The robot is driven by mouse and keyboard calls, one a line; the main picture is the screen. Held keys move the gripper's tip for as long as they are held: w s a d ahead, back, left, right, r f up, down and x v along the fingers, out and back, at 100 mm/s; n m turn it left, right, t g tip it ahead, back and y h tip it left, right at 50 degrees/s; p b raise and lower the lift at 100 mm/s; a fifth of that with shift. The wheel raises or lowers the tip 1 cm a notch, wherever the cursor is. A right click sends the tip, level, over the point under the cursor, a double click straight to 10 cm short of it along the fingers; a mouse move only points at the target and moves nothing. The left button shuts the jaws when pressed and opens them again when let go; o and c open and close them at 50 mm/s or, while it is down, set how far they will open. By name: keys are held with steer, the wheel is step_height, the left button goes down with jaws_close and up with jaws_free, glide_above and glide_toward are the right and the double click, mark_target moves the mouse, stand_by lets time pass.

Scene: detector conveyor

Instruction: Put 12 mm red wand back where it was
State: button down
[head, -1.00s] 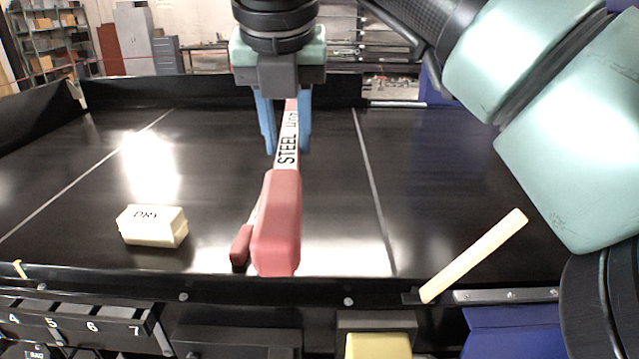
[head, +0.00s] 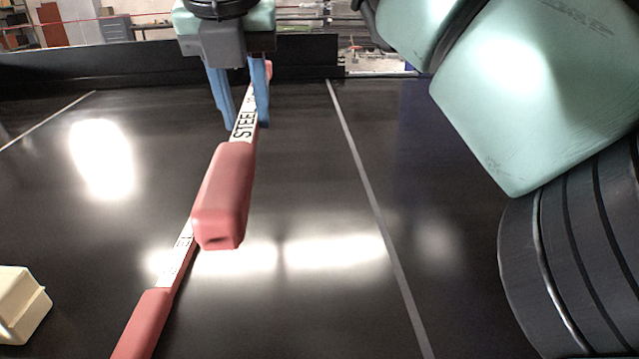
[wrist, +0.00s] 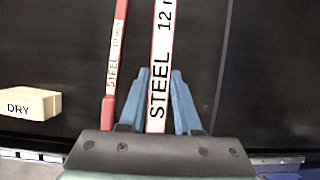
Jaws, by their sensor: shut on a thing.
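My gripper (head: 246,126) has its blue fingers shut on the 12 mm wand, a white strip marked STEEL 12 with a red end (head: 222,197) toward the camera. The wand is held above the black belt, and its far red end shows behind the fingers. In the wrist view the gripper (wrist: 160,72) is on either side of the wand's white strip (wrist: 164,40). A second, thinner wand, marked STEEL 10 mm (wrist: 114,58), lies on the belt to the left. Its red near end (head: 145,325) shows at the lower left of the head view.
A cream block marked DRY (wrist: 30,103) sits on the belt (head: 310,180), left of both wands; it is cut off at the head view's left edge (head: 18,303). A dark wall (head: 150,62) closes the back. The belt right of the wands is clear.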

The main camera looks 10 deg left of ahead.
steer(key=b, duration=0.7)
glide_above(265, 247)
steer(key=s, duration=0.1)
step_height(265, 247, down, 9)
steer(key=f, duration=1)
steer(key=shift+s+d+f, duration=0.15)
steer(key=shift+s+d, duration=0.1)
steer(key=c, duration=0.6)
jaws_free()
steer(key=shift+f, duration=0.1)
steer(key=v, duration=1.2)
steer(key=shift+b, duration=0.4)
